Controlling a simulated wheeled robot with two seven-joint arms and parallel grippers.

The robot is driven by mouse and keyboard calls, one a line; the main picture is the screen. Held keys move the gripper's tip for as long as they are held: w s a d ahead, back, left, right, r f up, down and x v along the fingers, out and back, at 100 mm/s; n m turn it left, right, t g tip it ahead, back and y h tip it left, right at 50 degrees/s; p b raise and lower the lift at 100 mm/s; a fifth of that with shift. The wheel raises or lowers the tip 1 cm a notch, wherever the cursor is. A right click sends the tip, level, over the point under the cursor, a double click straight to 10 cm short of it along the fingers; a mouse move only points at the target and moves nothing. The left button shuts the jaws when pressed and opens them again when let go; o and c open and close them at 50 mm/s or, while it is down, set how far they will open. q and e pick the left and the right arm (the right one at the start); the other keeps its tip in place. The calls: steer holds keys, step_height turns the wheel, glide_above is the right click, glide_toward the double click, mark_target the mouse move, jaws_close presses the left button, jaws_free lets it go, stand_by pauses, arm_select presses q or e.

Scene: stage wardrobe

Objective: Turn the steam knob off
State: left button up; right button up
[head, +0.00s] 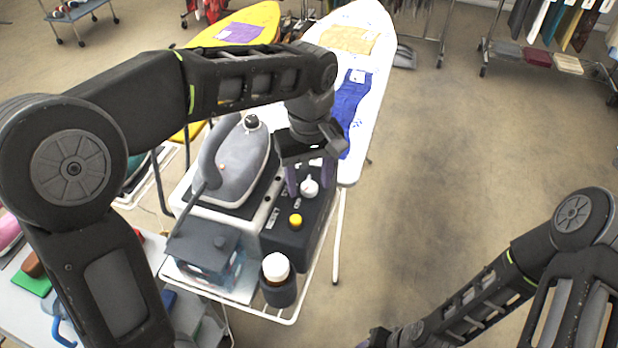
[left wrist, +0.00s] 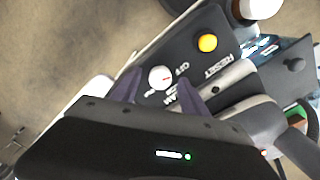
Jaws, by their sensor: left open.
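The steam knob (head: 309,187) is a small white knob on top of a dark control box (head: 284,240). In the left wrist view the white knob (left wrist: 160,77) has a small red mark towards its right side, beside printed OFF, ON and STEAM lettering. My left gripper (head: 310,181) points down over the box, its purple fingers on either side of the knob. In the left wrist view the open left gripper (left wrist: 158,75) shows gaps between fingers and knob. My right gripper (head: 376,338) is partly cut off at the bottom edge; its opening is unclear.
A yellow RESET button (head: 295,221) is on the same box. A grey iron (head: 236,165) stands left of it. A white-capped bottle (head: 276,267) sits in a holder in front. Ironing boards (head: 362,60) extend behind. Floor at right is clear.

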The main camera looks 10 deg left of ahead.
mark_target(309, 185)
arm_select(q)
step_height(309, 185, up, 8)
steer(key=shift+f+p, duration=0.1)
steer(key=shift+p, duration=0.3)
stand_by(0.6)
